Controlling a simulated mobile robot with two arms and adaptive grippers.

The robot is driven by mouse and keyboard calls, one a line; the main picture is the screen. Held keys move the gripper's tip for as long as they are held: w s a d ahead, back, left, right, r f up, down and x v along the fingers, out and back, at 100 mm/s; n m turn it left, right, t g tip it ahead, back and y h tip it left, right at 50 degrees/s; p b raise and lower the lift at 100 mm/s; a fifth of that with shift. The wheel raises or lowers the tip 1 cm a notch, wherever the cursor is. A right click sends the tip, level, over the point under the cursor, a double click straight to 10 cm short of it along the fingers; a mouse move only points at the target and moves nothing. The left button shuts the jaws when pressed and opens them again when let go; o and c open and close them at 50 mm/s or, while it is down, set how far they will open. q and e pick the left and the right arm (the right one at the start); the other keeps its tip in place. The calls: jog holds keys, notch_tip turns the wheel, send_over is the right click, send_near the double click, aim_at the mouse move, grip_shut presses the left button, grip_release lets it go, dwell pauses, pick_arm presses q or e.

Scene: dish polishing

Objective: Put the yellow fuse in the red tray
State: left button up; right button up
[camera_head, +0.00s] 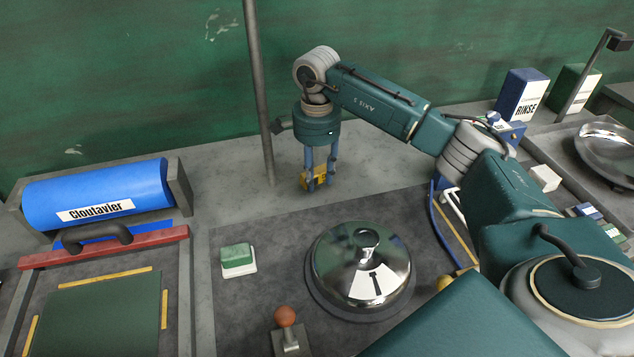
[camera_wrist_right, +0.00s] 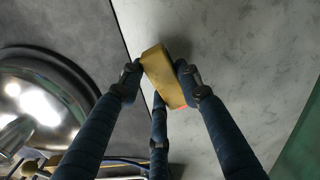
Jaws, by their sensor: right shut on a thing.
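My right gripper (camera_head: 318,184) points down over the pale grey counter behind the dark mat. It is shut on the yellow fuse (camera_head: 320,175), a small yellow block between its blue fingers. In the right wrist view the fuse (camera_wrist_right: 163,76) sits between the fingertips (camera_wrist_right: 160,80), tilted, with a small orange-red spot at its lower end. I cannot tell whether the fuse touches the counter. I see no clear red tray; a red bar (camera_head: 110,246) lies at the left in front of the blue roll. My left gripper is not in view.
A shiny domed lid (camera_head: 345,275) stands on the dark mat (camera_head: 235,315), with a green-and-white block (camera_head: 237,258) and an orange-knobbed lever (camera_head: 286,330). A thin upright pole (camera_head: 260,100) stands left of the gripper. The blue roll (camera_head: 100,195) is at left. Boxes (camera_head: 522,95) stand back right.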

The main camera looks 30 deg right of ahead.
aim_at(317, 184)
notch_tip(317, 184, down, 4)
jog(key=shift+r+p, duration=0.25)
jog(key=shift+p, duration=0.1)
jog(key=shift+f, duration=0.2)
jog(key=o, duration=1.3)
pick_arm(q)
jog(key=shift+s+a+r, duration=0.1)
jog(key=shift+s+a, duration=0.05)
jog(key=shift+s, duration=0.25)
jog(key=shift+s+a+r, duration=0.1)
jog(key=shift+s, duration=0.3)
pick_arm(e)
jog(key=shift+o, duration=0.2)
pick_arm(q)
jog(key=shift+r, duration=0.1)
pick_arm(e)
jog(key=shift+r, duration=0.15)
